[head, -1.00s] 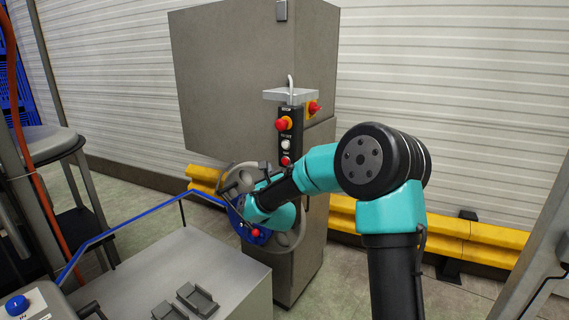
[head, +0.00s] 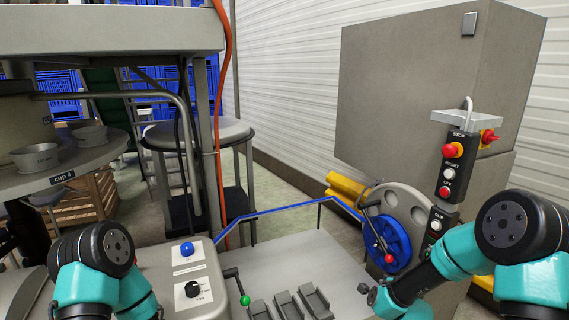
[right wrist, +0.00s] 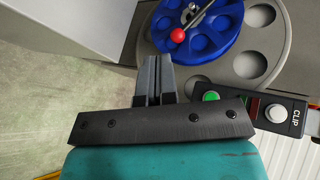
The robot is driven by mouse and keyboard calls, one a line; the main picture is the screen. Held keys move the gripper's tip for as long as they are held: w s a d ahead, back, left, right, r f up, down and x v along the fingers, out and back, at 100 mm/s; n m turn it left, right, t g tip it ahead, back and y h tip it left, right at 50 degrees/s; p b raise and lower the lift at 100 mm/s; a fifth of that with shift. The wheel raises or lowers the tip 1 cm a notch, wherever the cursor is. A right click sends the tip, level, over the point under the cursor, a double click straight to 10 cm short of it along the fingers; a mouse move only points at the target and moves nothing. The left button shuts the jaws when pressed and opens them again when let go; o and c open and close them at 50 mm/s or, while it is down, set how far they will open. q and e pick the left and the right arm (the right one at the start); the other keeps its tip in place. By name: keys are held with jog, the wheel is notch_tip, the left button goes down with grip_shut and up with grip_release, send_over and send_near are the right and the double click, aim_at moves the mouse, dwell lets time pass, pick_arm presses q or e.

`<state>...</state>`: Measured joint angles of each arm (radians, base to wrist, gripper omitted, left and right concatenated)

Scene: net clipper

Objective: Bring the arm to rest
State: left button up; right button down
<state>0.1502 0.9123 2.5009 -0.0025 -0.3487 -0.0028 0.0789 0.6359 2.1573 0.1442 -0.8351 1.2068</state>
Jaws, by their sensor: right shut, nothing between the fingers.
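My right arm reaches in from the right in the head view. Its gripper (head: 368,291) is near the right edge of the grey bench (head: 325,262), below and in front of the blue wheel (head: 386,243). In the right wrist view the fingers (right wrist: 155,75) are shut together with nothing between them. The blue wheel (right wrist: 198,30) with its red knob shows beyond the fingertips, apart from them. My left arm shows at the lower left of the head view; its gripper is not in view.
A clip button panel (right wrist: 270,112) is right of my right fingers. The stop button panel (head: 453,165) hangs by the grey cabinet (head: 425,95). A control box (head: 188,280), a green-knobbed lever (head: 245,300) and several small holders (head: 287,305) stand in front. Cups (head: 36,158) stand on a round table.

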jog(key=s+a+f+n+g+y, duration=0.1)
jog(key=s+a+f+n+g, duration=0.2)
jog(key=s+f, duration=0.4)
jog(key=s+a+f+n+g+y, duration=0.2)
jog(key=s+f+n+g, duration=0.3)
jog(key=s, duration=0.7)
jog(key=s+a+f+n+g+y, duration=0.1)
jog(key=s+a+f+n+g, duration=0.3)
jog(key=s+f+n, duration=0.5)
jog(key=shift+s+a+f, duration=0.35)
jog(key=shift+f, duration=0.05)
